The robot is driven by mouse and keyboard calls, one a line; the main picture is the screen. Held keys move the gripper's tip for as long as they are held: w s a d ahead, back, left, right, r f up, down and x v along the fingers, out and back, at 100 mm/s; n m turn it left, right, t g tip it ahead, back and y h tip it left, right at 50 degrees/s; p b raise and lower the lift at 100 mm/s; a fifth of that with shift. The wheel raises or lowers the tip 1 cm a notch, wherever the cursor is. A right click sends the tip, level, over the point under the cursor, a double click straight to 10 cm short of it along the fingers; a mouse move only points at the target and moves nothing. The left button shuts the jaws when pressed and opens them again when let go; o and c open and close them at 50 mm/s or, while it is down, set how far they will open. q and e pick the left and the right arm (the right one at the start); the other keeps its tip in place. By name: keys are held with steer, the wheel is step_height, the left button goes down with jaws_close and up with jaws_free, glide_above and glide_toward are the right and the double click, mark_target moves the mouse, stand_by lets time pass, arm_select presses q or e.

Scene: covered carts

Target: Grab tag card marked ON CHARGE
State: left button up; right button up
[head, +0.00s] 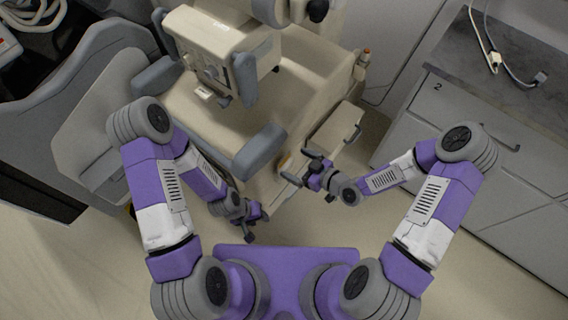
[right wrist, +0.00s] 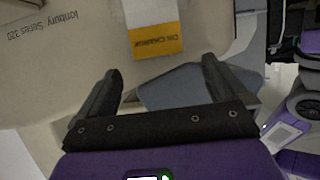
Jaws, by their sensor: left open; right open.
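The tag card (right wrist: 157,41), white with an orange band reading ON CHARGE upside down, lies against a beige cart surface at the top centre of the right wrist view. Its upper end is cut off by the frame. My right gripper (right wrist: 160,72) is open and empty, with its two dark fingers below the card, one on either side. In the head view my right gripper (head: 301,167) is beside the lower side of the beige cart (head: 310,85). My left gripper (head: 256,225) is open and empty, lower down, near the cart's base.
Printed lettering (right wrist: 48,23) marks the cart beside the card. A grey-blue padded part (head: 260,151) sticks out from the cart near my grippers. A grey cabinet (head: 440,115) with a dark counter stands at the right.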

mark_target(285, 158)
steer(key=b+x, duration=0.1)
steer(key=x, duration=0.4)
steer(key=shift+w+d, duration=0.1)
steer(key=c, duration=1.3)
steer(key=shift+c, duration=0.2)
